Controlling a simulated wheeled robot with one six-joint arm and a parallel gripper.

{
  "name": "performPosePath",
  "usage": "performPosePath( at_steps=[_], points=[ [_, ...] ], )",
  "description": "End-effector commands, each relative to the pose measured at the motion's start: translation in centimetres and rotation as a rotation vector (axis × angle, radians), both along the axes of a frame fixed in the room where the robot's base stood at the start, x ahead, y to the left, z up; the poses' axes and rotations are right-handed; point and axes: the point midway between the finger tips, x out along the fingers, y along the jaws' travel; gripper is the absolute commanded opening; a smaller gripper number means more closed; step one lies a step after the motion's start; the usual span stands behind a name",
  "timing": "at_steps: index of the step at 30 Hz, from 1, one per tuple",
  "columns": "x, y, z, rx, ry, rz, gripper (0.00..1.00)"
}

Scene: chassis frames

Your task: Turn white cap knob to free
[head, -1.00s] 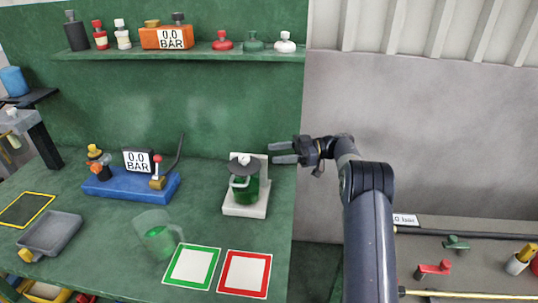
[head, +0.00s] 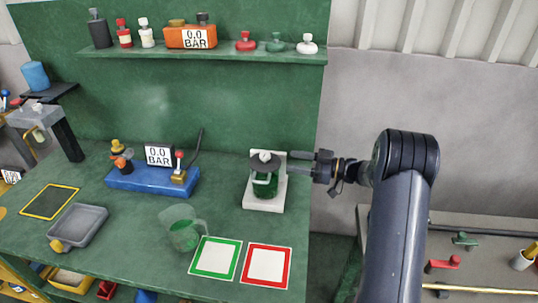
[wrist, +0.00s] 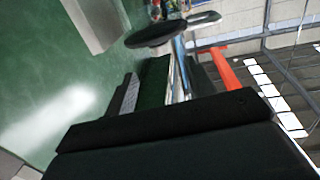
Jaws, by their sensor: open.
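A small white cap knob (head: 264,156) sits on top of a wide black disc (head: 265,163). The disc covers a green vessel (head: 265,187) with a light handle, on a white stand (head: 263,204) with an upright back plate. My gripper (head: 291,163) is just right of the disc, at about its height, with its two fingers apart and pointing left at it. I see nothing between the fingers. In the wrist view a black disc (wrist: 157,33) lies ahead of my gripper (wrist: 160,75). The knob cannot be made out there.
A clear jug (head: 180,230) and green- and red-framed squares lie in front. A shelf (head: 215,54) above holds bottles and several knobs. The bench's right edge runs close beside the stand.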

Motion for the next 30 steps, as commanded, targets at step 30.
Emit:
performPosePath(
  at_steps=[30],
  points=[
    [2.7, 8.3, 0.0, 0.001, 0.001, 0.001, 0.41]
  ],
)
